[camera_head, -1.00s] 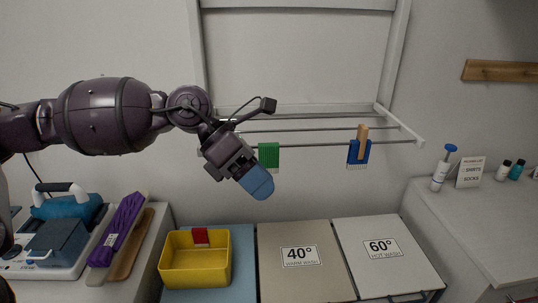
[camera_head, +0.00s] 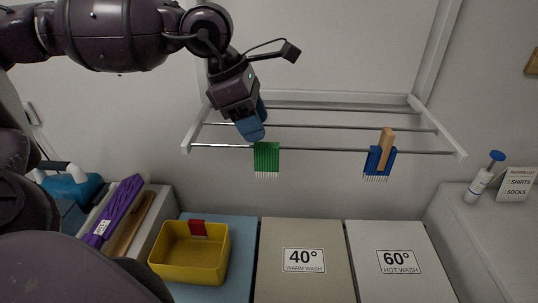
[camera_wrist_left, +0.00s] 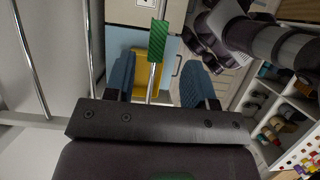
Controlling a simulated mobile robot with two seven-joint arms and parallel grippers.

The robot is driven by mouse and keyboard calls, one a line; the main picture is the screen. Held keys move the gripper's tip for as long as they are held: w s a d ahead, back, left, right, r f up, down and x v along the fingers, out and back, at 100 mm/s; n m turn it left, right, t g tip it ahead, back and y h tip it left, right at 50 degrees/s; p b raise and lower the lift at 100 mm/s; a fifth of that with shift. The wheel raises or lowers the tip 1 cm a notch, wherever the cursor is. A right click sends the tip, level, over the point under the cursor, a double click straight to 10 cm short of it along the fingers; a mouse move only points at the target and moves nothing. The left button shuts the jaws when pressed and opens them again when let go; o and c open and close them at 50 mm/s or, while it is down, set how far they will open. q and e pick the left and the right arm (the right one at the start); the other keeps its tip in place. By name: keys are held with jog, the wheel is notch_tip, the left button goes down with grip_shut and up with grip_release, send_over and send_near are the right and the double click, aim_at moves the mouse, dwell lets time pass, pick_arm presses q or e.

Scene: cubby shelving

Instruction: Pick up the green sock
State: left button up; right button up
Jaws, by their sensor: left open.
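The green sock (camera_head: 266,159) hangs over the front rail of the drying rack, a flat striped piece with a pale lower edge. My left gripper (camera_head: 251,130) is just above and slightly left of it in the head view, with its blue fingers pointing down. In the left wrist view the gripper (camera_wrist_left: 159,62) is open, its two blue fingers on either side of the rail. There the green sock (camera_wrist_left: 158,40) shows on the rail, between and beyond the fingertips. I see no clear contact. My right gripper is not identifiable in view.
The drying rack (camera_head: 318,149) has several parallel rails. A blue piece (camera_head: 372,163) with a wooden peg (camera_head: 387,146) hangs farther right. Below are a yellow bin (camera_head: 190,268) with a red item (camera_head: 197,229), and lids marked 40° (camera_head: 303,238) and 60° (camera_head: 384,236).

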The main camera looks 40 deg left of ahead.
aim_at(266, 143)
pick_arm(q)
jog(key=shift+x, duration=1)
jog(key=shift+p+x, duration=0.4)
jog(key=shift+x, duration=2.35)
jog(key=shift+w, duration=0.2)
pick_arm(e)
jog(key=shift+w+r, duration=0.45)
jog(key=shift+r, duration=0.3)
jog(key=shift+f, duration=0.1)
pick_arm(q)
grip_shut()
pick_arm(e)
jog(key=shift+s+f, duration=0.4)
jog(key=shift+s, duration=0.15)
